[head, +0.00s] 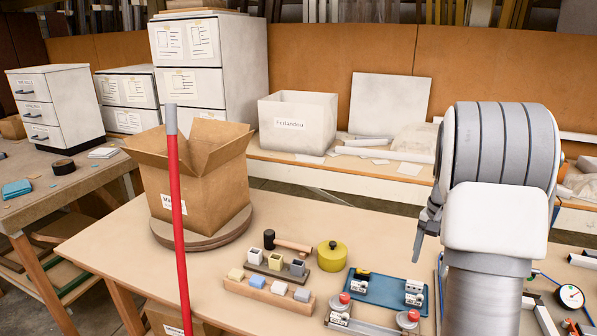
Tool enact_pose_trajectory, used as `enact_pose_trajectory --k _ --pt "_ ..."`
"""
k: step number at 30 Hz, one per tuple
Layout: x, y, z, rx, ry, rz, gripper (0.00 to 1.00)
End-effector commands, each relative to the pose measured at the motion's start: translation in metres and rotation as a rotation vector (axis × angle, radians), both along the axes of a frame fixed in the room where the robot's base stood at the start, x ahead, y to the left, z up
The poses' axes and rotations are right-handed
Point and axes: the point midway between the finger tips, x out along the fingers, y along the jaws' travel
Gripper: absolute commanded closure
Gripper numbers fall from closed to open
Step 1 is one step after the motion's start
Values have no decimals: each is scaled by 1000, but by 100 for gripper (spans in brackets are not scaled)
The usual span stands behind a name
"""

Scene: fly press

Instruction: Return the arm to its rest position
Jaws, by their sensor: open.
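My arm rises at the right of the head view, with its grey and white links folded over high above the workbench (110,240). Only a small dark part of my gripper (420,238) shows at the left edge of the arm, pointing down. The rest of it is hidden behind the arm links. It is open, clear of the bench, with no object visible in it.
A red upright rod (178,220) stands in the foreground. An open cardboard box (205,180) sits on a round turntable (205,238). Blocks, a mallet (290,244), a yellow pot (332,256) and a blue tray (375,296) lie left of my arm. A dial gauge (570,296) lies right.

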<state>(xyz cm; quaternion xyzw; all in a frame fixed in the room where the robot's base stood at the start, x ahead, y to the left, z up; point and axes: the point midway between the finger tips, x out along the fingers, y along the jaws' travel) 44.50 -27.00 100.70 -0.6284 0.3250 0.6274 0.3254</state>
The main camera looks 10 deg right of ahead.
Motion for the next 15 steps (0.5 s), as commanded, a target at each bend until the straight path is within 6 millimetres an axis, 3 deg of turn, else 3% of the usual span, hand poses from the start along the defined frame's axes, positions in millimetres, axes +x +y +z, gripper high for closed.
enact_pose_trajectory --k 5,15 --pt "-3 27 30 -6 -41 65 33" --pt "-42 127 114 -45 -182 337 33"
